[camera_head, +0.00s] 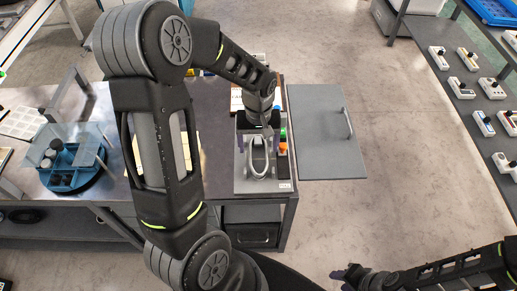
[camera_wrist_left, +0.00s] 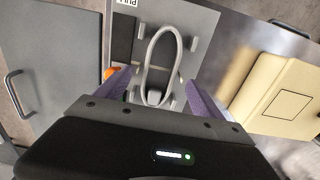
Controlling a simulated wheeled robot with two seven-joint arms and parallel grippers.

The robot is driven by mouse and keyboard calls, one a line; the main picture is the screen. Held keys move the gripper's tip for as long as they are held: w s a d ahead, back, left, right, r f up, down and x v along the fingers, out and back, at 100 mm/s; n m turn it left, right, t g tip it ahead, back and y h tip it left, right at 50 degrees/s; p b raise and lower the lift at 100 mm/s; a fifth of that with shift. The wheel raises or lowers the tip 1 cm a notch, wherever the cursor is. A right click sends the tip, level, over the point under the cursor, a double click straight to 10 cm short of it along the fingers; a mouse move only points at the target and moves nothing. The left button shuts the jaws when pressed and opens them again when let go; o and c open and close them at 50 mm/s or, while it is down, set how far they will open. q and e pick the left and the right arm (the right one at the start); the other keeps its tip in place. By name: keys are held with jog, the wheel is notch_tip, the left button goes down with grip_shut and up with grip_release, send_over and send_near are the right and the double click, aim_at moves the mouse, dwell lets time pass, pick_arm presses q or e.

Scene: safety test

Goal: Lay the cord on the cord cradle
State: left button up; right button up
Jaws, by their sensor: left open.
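A pale grey cord (camera_head: 260,170) forms a narrow upright loop on a grey panel at the table's right end. It also shows in the left wrist view (camera_wrist_left: 149,50), its lower ends running to a small grey block (camera_wrist_left: 154,97). Small grey posts (camera_wrist_left: 193,43) stand beside the cord; they look like the cord cradle, but I cannot tell for sure. My left gripper (camera_head: 258,142) is over the panel, its purple fingers open on either side of the cord's lower part, apart from it. My right gripper (camera_head: 350,274) is low at the right, away from the panel; its fingers are unclear.
An orange knob (camera_head: 282,147) stands right of the cord. A grey door panel with a handle (camera_head: 325,130) lies beside the table. A blue round tray (camera_head: 72,178) with dark containers is at the left. A yellow box (camera_wrist_left: 281,95) lies near the panel.

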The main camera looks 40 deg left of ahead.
pick_arm(q)
notch_tip(320, 180, up, 5)
jog(key=shift+f, duration=0.15)
jog(key=shift+s, duration=0.1)
dwell(0.5)
